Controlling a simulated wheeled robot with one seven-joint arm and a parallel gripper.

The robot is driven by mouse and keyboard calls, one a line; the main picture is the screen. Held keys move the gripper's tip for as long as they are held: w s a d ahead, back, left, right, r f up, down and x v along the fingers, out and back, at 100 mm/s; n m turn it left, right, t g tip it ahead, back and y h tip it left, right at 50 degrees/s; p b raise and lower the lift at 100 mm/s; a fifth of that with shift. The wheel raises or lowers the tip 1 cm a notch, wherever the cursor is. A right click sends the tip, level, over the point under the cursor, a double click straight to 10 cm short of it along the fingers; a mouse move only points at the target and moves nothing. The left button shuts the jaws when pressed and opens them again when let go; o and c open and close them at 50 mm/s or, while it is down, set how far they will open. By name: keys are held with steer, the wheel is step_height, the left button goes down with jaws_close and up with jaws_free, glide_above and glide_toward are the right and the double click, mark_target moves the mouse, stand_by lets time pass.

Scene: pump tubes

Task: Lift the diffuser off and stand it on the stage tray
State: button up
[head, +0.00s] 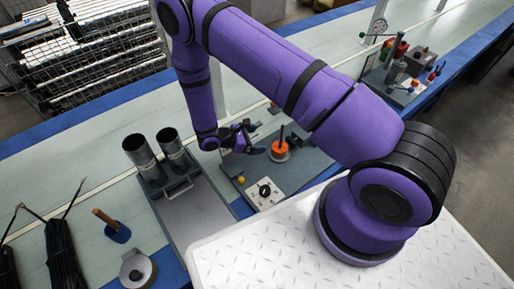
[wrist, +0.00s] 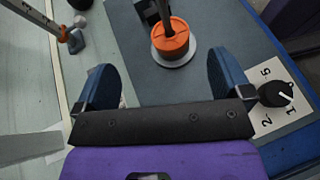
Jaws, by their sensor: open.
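An orange collar (head: 280,148) with a dark upright rod sits on a pale round disc on a grey plate. It also shows ahead of my fingers in the wrist view (wrist: 170,38). I cannot tell for sure whether it is the diffuser. My gripper (head: 243,136) is open and empty, just left of the orange collar in the head view. Its two blue fingers (wrist: 163,85) are spread wide in the wrist view, apart from the collar. A long grey tray (head: 203,212) lies left of the plate; I cannot tell whether it is the stage tray.
Two metal tubes (head: 140,152) stand in a dark holder at the tray's far end. A dial with numbers (head: 265,192) and a yellow knob (head: 241,180) are near the plate's front. A wooden-handled tool (head: 115,226) and black cable bundles (head: 62,250) lie left. A cluttered station (head: 400,75) stands far right.

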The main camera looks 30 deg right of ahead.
mark_target(279, 147)
steer(key=shift+n+h, duration=0.3)
steer(key=shift+n, duration=0.3)
steer(key=f, duration=0.1)
steer(key=s+f, duration=0.1)
steer(key=f, duration=0.2)
steer(key=shift+s+d, duration=0.25)
steer(key=x, duration=1)
steer(key=shift+w+d+f, duration=0.15)
steer(key=shift+w+d, duration=0.05)
steer(key=shift+d, duration=0.05)
steer(key=c, duration=1)
steer(key=o, duration=1)
steer(key=shift+a, duration=0.15)
steer(key=v, duration=1)
steer(key=shift+s+a+r, duration=0.15)
steer(key=shift+a+r, duration=0.05)
steer(key=shift+a, duration=0.05)
